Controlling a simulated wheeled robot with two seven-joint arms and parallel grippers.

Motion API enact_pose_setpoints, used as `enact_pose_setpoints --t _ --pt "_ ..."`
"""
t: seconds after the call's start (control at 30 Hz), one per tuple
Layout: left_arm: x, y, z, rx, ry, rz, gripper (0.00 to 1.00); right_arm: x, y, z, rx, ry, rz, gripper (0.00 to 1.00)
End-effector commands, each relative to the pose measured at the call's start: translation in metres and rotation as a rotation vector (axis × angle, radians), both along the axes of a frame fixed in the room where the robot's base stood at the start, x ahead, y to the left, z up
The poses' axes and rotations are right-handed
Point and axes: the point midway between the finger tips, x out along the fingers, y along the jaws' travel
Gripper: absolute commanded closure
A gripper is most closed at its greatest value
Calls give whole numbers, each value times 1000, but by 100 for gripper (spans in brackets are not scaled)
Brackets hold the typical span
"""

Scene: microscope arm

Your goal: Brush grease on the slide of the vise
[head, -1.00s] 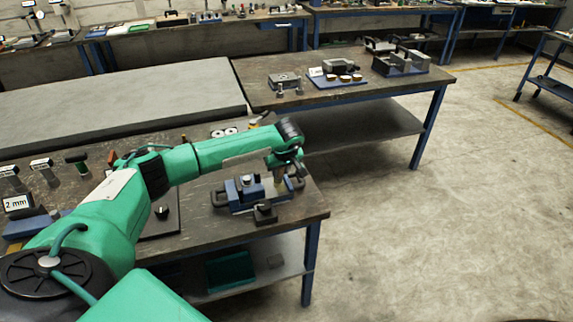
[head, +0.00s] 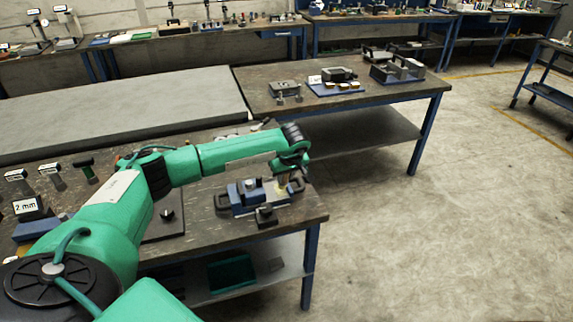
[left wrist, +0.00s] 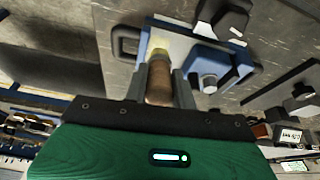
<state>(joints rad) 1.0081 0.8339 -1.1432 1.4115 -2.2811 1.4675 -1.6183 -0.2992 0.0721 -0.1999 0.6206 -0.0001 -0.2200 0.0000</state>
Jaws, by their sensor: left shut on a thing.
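The blue and grey vise (head: 238,198) lies near the front right corner of the near bench. It also shows in the left wrist view (left wrist: 212,62), with its blue jaw and a round-headed bolt. My left gripper (head: 287,177) is above the vise's right end and points down. In the left wrist view its two fingers are shut on the wooden handle of a brush (left wrist: 159,82). The brush's pale yellow bristle end reaches the vise between its blue parts; whether it touches the slide is hard to tell. My right gripper is not in view.
A small black block (head: 265,216) stands just in front of the vise. A dark plate with a knob (head: 166,214) lies to its left. A label reading 2 mm (head: 29,207) and small tools stand at the bench's left. Another bench (head: 425,92) stands behind.

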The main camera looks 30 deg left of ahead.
Motion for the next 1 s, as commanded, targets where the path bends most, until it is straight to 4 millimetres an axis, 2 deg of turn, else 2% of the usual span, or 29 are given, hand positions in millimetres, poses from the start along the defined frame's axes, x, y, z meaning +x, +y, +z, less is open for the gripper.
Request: enact_pose_setpoints --t 0.03,0.2,0.4,1.0 --pt "0 1 8 0 -2 2 96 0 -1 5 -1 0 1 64" --pt "0 2 23 1 -1 6 96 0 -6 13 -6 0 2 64" --pt "-1 4 35 1 0 11 96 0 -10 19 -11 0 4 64" --pt "-1 3 35 0 0 11 96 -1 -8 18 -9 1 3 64"
